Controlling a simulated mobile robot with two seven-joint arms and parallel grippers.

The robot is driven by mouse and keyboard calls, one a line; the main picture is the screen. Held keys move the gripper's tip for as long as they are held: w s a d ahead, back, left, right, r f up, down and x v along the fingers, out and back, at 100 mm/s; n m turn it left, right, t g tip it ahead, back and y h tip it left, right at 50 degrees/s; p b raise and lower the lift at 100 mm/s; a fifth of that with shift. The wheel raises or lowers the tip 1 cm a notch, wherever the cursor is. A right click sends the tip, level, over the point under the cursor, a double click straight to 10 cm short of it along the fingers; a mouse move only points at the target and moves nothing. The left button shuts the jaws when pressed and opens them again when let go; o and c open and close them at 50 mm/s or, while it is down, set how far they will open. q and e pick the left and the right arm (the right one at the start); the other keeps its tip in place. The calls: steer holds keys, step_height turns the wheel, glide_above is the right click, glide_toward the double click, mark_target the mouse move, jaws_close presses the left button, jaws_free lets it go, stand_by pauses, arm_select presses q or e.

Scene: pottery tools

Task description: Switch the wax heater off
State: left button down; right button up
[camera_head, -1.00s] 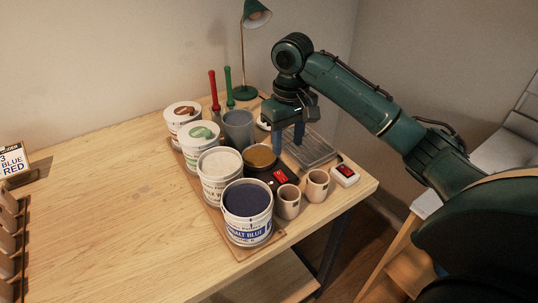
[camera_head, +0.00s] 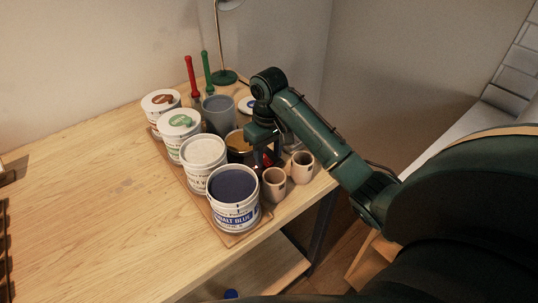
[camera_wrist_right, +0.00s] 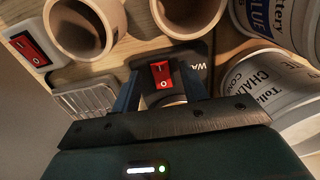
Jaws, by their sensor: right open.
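The wax heater (camera_head: 238,143), with brown wax in its round pot, stands among the tubs and cups near the table's right end; my arm hides part of it in the head view. In the right wrist view its black front plate (camera_wrist_right: 198,62) carries a red rocker switch (camera_wrist_right: 160,73) marked I and O. My right gripper (camera_head: 270,158) is over the heater's front side. In the wrist view its blue fingers (camera_wrist_right: 161,84) are apart and empty, one on each side of the switch. Contact with the switch cannot be told. My left gripper is out of view.
Two beige cups (camera_head: 274,184) stand close in front of the heater. Paint tubs (camera_head: 234,203) line its left side, with a grey cup (camera_head: 218,113) behind. A white box with another red switch (camera_wrist_right: 28,46) is nearby. The table's left half is clear.

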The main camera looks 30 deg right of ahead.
steer(key=shift+s+f, duration=0.1)
steer(key=shift+f, duration=0.4)
steer(key=shift+c, duration=0.4)
